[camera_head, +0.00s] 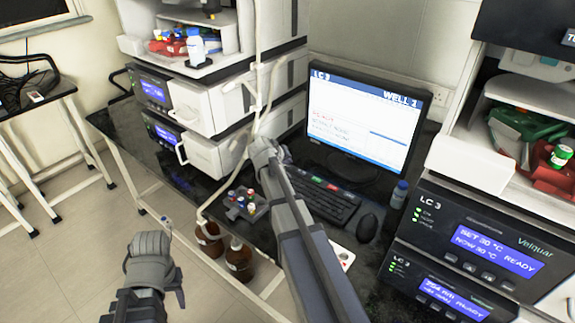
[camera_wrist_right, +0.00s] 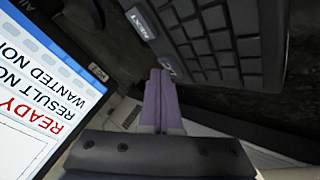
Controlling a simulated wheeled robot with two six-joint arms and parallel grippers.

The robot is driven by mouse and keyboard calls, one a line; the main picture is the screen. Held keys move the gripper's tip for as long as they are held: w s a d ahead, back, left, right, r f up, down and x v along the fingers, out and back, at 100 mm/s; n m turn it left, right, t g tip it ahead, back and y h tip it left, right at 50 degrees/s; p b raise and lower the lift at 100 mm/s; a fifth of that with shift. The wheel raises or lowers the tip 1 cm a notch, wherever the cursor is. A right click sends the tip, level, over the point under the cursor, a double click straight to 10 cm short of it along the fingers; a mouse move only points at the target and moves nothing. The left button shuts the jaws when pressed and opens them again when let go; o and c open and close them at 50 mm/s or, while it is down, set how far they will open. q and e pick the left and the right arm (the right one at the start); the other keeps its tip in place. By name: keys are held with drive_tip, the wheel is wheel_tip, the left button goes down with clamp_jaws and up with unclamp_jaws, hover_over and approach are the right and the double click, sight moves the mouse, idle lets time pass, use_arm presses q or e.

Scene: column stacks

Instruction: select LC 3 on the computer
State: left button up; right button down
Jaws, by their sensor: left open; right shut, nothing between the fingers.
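The computer monitor (camera_head: 365,122) stands on the dark bench and its screen reads "LC 3" at top left and "WELL" with a number at top right. In the right wrist view the screen (camera_wrist_right: 40,85) shows "READY", "RESULT NO" and "WANTED NO", cut off. The black keyboard (camera_head: 335,205) lies before the monitor, with coloured keys along its back edge. My right gripper (camera_head: 264,150) is shut and empty at the keyboard's left end; in the wrist view its fingertips (camera_wrist_right: 160,75) are close to the keyboard (camera_wrist_right: 225,40); contact is unclear. My left gripper (camera_head: 152,242) is open and empty, low in front of the bench.
A black mouse (camera_head: 367,227) and a small blue-capped bottle (camera_head: 399,194) are right of the keyboard. An instrument stack labelled LC 3 (camera_head: 470,245) stands at right, another stack (camera_head: 215,105) at left with tubing. A vial rack (camera_head: 240,204) and brown bottles (camera_head: 238,258) are near my right arm.

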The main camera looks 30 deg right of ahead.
sight(286, 169)
drive_tip(key=shift+r+p, duration=0.5)
drive_tip(key=shift+r, duration=0.15)
wheel_tip(286, 169, up, 5)
drive_tip(key=p, duration=0.5)
drive_tip(key=shift+a, duration=0.1)
idle(1.7)
